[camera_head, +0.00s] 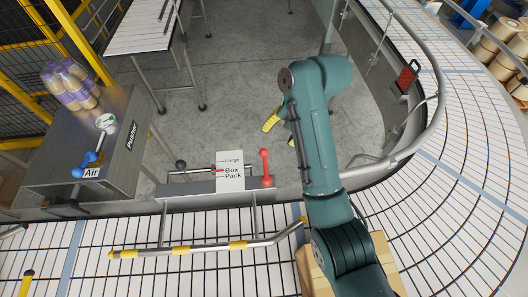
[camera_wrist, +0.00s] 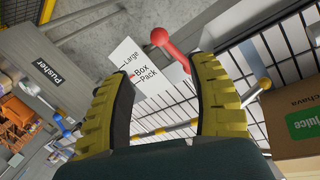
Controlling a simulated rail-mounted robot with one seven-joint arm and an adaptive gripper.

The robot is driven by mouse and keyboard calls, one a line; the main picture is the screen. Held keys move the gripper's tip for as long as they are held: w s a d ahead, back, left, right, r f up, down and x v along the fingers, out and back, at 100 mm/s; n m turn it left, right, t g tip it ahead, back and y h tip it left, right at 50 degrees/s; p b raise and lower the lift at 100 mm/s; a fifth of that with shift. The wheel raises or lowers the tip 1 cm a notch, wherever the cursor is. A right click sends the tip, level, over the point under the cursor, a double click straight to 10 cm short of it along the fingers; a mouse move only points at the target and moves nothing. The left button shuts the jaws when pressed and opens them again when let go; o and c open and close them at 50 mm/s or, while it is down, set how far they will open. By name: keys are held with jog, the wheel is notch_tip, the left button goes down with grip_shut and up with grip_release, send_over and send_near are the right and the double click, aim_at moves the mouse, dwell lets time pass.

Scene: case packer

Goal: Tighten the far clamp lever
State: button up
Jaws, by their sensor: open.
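A red lever (camera_head: 265,168) with ball ends stands at the right end of a white sign (camera_head: 230,172) reading Large, Box, Pack. I cannot tell for sure whether it is the far clamp lever. In the wrist view the red lever (camera_wrist: 172,48) shows beyond the fingertips, nearer the right finger, apart from the jaws as far as I can see. My gripper (camera_head: 270,122) is above the floor behind the sign, partly hidden by my arm. Its yellow ridged fingers (camera_wrist: 160,74) are open, with nothing held.
A Pusher cabinet (camera_head: 95,150) with bottles and a blue Air valve stands left. A box (camera_wrist: 300,128) is at right in the wrist view. A metal guard rail (camera_head: 425,125) curves along the right.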

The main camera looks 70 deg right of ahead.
aim_at(266, 151)
jog(key=b+x, duration=0.1)
jog(key=x, duration=1.3)
jog(key=shift+w+f, duration=0.1)
jog(key=shift+b, duration=0.3)
grip_shut()
